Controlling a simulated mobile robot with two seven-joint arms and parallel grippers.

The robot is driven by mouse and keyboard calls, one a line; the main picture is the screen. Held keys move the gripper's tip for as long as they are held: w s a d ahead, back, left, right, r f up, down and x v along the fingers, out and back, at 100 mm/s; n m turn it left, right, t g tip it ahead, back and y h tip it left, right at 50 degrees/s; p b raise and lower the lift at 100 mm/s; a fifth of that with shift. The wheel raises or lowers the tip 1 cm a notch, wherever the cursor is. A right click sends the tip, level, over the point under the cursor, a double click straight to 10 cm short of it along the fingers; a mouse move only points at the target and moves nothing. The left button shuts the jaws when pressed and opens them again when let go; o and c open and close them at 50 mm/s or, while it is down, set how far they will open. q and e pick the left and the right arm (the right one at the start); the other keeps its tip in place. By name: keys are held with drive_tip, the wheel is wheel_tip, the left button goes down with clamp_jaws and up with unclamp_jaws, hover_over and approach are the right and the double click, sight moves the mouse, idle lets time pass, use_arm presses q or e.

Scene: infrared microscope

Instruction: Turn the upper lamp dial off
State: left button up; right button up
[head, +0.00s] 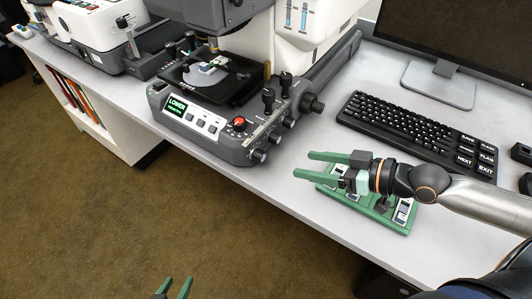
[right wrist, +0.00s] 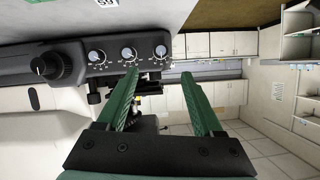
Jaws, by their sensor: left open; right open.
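The microscope base (head: 220,140) carries a row of three small dials on its right side: a front dial (head: 259,156), a middle dial (head: 274,138) and a rear dial (head: 288,122). In the right wrist view the three dials (right wrist: 129,54) show pale scale rings; their labels are too small to read, so I cannot tell which is the upper lamp dial. My right gripper (head: 303,164) is open and empty, to the right of the dials and apart from them, its green fingers (right wrist: 160,74) pointing toward that side. My left gripper (head: 172,286) is open and empty at the bottom edge, below the bench.
A large black focus knob (head: 311,103) sticks out behind the dials. A green tray (head: 375,218) with small parts lies under my right gripper. A keyboard (head: 405,128) and a monitor (head: 470,40) stand behind. Bare white bench (head: 270,195) lies in front.

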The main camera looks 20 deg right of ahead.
sight(264, 157)
drive_tip(key=shift+b+x, duration=0.35)
drive_tip(key=shift+x, duration=0.65)
drive_tip(key=x, duration=0.9)
drive_tip(key=shift+w+a+f+b, duration=0.15)
drive_tip(key=shift+w+a+b, duration=0.1)
drive_tip(key=shift+a+b, duration=0.1)
clamp_jaws()
